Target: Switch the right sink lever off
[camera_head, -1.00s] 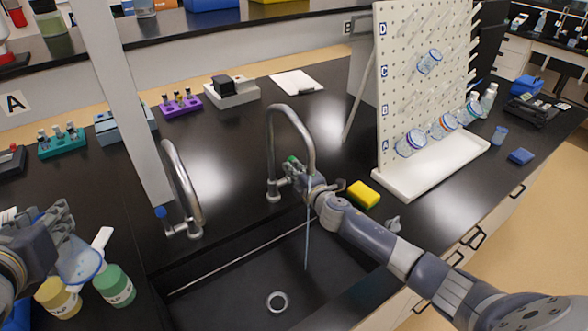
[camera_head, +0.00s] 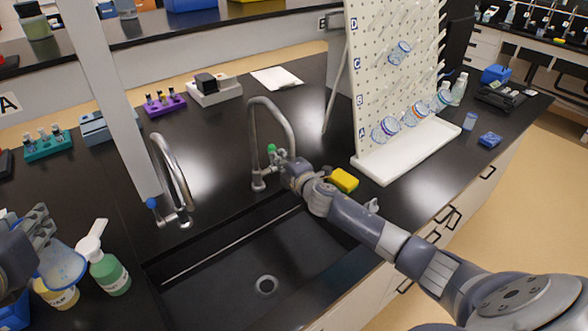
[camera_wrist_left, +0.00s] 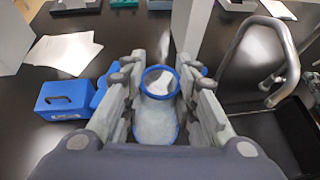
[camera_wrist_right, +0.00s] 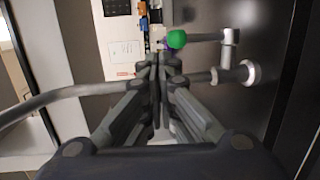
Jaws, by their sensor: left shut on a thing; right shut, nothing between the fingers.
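The right sink lever has a green knob (camera_head: 271,148) beside the base of the right tap (camera_head: 252,125); the knob also shows in the right wrist view (camera_wrist_right: 177,38). My right gripper (camera_head: 285,166) is shut and empty close beside this lever; I cannot tell whether it touches. In the right wrist view, its closed fingertips (camera_wrist_right: 157,62) are just below the knob. No water shows below the right tap, though my arm hides the spout's end. My left gripper (camera_wrist_left: 160,75) is shut on a clear cup with a blue rim (camera_wrist_left: 157,120), held at the far left.
The left tap (camera_head: 175,170) has a blue-knobbed lever. The dark sink (camera_head: 215,275) lies below both taps. A yellow sponge (camera_head: 343,180) and a drying rack (camera_head: 400,160) stand right of my right gripper. Bottles (camera_head: 108,272) stand beside the left gripper.

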